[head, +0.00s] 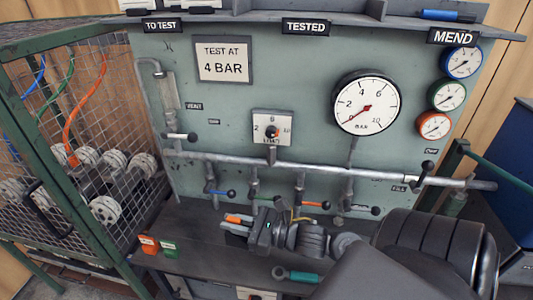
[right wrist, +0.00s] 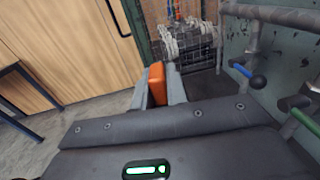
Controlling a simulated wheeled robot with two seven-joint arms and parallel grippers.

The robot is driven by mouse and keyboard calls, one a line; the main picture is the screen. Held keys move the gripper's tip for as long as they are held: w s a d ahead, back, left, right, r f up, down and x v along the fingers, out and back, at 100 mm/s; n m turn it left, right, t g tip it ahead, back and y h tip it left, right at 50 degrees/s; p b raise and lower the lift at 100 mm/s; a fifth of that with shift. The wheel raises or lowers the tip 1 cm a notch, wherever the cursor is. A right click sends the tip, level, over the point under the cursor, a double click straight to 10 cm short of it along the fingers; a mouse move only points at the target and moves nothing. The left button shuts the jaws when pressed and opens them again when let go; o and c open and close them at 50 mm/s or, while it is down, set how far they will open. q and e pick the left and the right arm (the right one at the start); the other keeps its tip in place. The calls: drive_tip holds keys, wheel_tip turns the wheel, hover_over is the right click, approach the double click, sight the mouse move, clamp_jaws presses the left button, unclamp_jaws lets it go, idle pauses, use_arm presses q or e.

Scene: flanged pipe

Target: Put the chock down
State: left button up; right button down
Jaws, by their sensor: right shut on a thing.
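The orange chock (head: 236,219) is a small block held between the fingers of my right gripper (head: 232,226). In the right wrist view the orange chock (right wrist: 156,84) stands between the two grey fingers (right wrist: 158,92), which are shut on it. My right gripper points left, over the dark bench in front of the green panel. I cannot tell whether the chock touches the bench. My left gripper is not in view.
An orange block (head: 148,243) and a green block (head: 168,248) sit at the bench's left front. A green-handled tool (head: 298,276) lies near the front edge. Pipes with valve levers (head: 220,192) run behind my gripper. A wire cage (head: 85,140) stands left. Bare bench (head: 205,230) shows left of my gripper.

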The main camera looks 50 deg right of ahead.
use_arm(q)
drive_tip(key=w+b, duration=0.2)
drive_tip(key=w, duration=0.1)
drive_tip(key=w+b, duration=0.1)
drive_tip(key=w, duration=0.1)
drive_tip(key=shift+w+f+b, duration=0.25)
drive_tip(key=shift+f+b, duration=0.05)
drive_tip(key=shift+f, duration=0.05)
use_arm(e)
drive_tip(key=s+d+f+n+y, duration=0.1)
drive_tip(key=s+d+f, duration=0.4)
drive_tip(key=f, duration=0.1)
drive_tip(key=shift+s+d+g+y, duration=0.15)
drive_tip(key=shift+d+g+y, duration=0.25)
drive_tip(key=shift+f, duration=0.1)
